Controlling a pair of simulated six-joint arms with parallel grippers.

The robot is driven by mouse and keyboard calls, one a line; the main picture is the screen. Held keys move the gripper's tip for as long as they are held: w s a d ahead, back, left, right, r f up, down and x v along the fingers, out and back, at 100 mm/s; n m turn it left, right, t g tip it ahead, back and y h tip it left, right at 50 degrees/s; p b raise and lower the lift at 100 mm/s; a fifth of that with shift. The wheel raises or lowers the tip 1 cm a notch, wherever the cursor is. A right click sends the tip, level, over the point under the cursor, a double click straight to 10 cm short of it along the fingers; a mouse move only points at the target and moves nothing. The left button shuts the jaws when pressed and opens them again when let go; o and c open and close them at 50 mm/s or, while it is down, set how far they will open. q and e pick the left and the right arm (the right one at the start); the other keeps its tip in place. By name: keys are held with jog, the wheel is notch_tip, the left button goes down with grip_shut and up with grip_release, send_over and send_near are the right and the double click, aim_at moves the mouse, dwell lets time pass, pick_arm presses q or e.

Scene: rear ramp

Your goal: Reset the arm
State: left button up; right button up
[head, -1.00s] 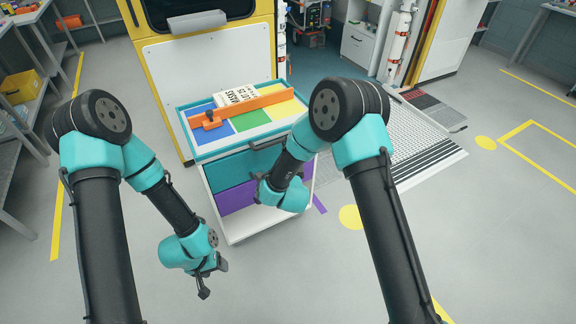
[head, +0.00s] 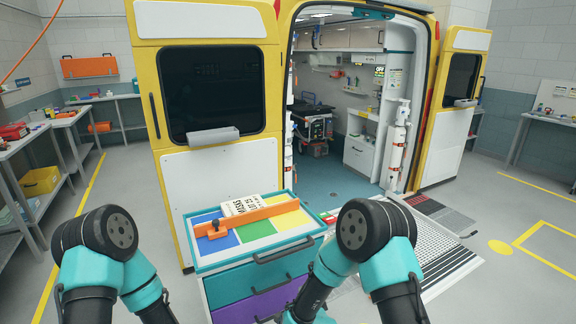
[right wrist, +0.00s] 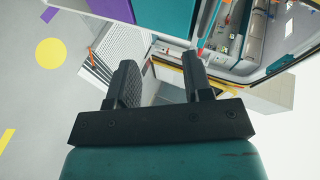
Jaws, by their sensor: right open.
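My left arm and right arm both fold down toward the bottom of the head view. My left gripper is below the edge of that view and is not seen. My right gripper (right wrist: 160,82) shows in the right wrist view with its two dark fingers apart and nothing between them. The side of the drawer cart (right wrist: 110,8) lies past its fingers in that view. In the head view the right gripper is cut off by the bottom edge.
The drawer cart (head: 212,264) stands ahead, with an orange bar (head: 246,219) and a white labelled pack (head: 232,207) on its coloured top. Behind it is the yellow vehicle (head: 146,90) with an open rear doorway. A ramp (head: 425,240) lies to the right. Shelves stand at the left.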

jog(key=s+d+f+n+g, duration=0.5)
jog(key=s+d+f+g, duration=0.1)
jog(key=s+d+f, duration=0.3)
jog(key=s+d+f+n+g+y, duration=0.1)
jog(key=s+d+n+g, duration=0.2)
jog(key=s, duration=0.6)
jog(key=s+d+f+n+g+y, duration=0.1)
jog(key=s+d+n+g, duration=0.2)
jog(key=s, duration=0.6)
jog(key=shift+d+f+n+g, duration=0.3)
jog(key=shift+d+n, duration=0.1)
jog(key=shift+d, duration=0.15)
